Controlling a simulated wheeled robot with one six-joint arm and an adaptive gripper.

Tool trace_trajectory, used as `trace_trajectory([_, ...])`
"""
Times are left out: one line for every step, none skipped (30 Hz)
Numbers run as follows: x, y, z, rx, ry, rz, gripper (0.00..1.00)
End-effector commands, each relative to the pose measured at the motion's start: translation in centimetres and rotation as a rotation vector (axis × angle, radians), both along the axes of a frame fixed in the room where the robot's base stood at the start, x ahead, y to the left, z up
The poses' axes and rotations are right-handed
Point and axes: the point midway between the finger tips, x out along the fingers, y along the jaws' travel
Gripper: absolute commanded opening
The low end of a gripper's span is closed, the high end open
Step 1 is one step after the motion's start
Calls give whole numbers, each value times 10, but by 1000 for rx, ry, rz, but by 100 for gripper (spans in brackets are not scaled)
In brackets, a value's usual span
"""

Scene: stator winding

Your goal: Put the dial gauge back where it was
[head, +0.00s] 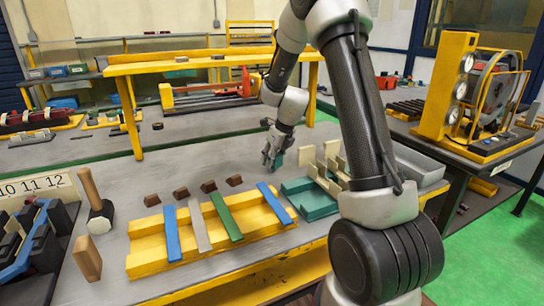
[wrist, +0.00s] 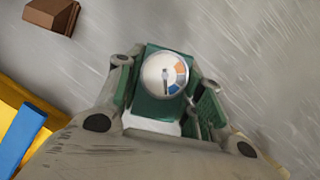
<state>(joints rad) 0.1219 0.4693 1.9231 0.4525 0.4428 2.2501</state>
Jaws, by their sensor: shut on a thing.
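The dial gauge (wrist: 165,76) has a round white face with orange and blue marks on a green body. It sits between the fingers of my gripper (wrist: 162,100) in the wrist view. In the head view my gripper (head: 272,158) points down, low over the grey bench, behind the yellow rack and left of the teal tray. It is shut on the gauge, of which only a small greenish part shows there. I cannot tell whether the gauge touches the bench.
The yellow rack (head: 150,262) holds blue, grey and green strips. Several brown blocks (head: 208,187) lie behind it. The teal tray (head: 318,208) with upright cream pieces stands to the right, beside a grey bin (head: 418,165). A mallet (head: 95,200) stands at left. Bench behind my gripper is clear.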

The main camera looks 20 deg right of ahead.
Motion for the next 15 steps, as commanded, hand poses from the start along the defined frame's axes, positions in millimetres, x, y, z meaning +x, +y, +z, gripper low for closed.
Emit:
trace_trajectory([0,0,0,0,0,0,39])
trace_trajectory([0,0,0,0,0,0,44])
trace_trajectory([0,0,0,0,0,0,52])
trace_trajectory([0,0,0,0,0,0,57])
trace_trajectory([0,0,0,0,0,0,59])
trace_trajectory([0,0,0,0,0,0,59])
trace_trajectory([0,0,0,0,0,0,59])
trace_trajectory([0,0,1,0,0,0,59])
trace_trajectory([0,0,1,0,0,0,59])
trace_trajectory([0,0,1,0,0,0,59])
trace_trajectory([0,0,1,0,0,0,59])
trace_trajectory([0,0,1,0,0,0,59])
trace_trajectory([0,0,1,0,0,0,59])
trace_trajectory([0,0,2,0,-1,0,59])
trace_trajectory([0,0,3,-1,-1,1,59])
